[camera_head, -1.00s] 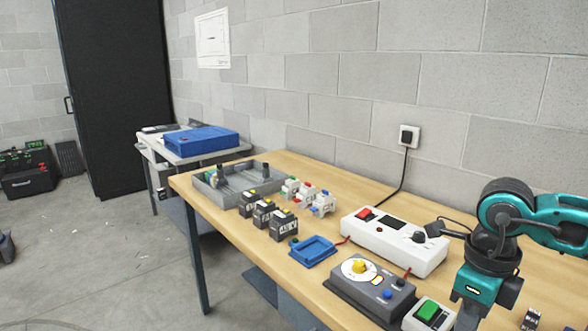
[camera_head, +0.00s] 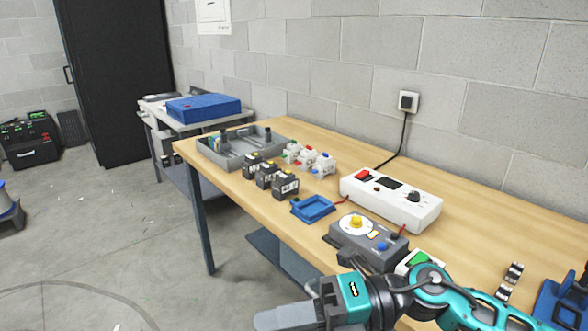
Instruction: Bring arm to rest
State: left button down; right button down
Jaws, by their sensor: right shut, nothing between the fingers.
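My right arm, teal and black, comes in from the bottom right in the head view. My right gripper (camera_head: 285,317) points left at the bottom of the picture, in front of the workbench's (camera_head: 222,190) near edge. Its fingers are shut with nothing between them. Part of the arm covers the green-button box (camera_head: 420,259). My left gripper is not in view.
On the bench stand a grey dial box (camera_head: 368,247), a white power unit (camera_head: 390,205), a blue tray (camera_head: 313,208), several black blocks (camera_head: 285,186) and a grey tray (camera_head: 207,157). A blue case (camera_head: 203,108) lies on a side table. The floor at left is mostly open.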

jog(key=w+d+f+m+t+h, duration=0.3)
jog(key=w+d+f+m+t, duration=0.1)
jog(key=m+t, duration=0.75)
jog(key=w+d+f+m+t+h, duration=0.35)
jog(key=m+t, duration=0.45)
jog(key=m, duration=0.7)
jog(key=s+d+f+m+g+h, duration=0.3)
jog(key=s+d+f+m+h, duration=0.1)
jog(key=f, duration=0.6)
jog(key=s+d+f+m+g+h, duration=0.3)
jog(key=s+d+f+m, duration=0.4)
jog(key=f, duration=0.3)
jog(key=shift+s+d+f+h, duration=0.25)
jog(key=shift+d+h, duration=0.3)
jog(key=shift+h, duration=0.1)
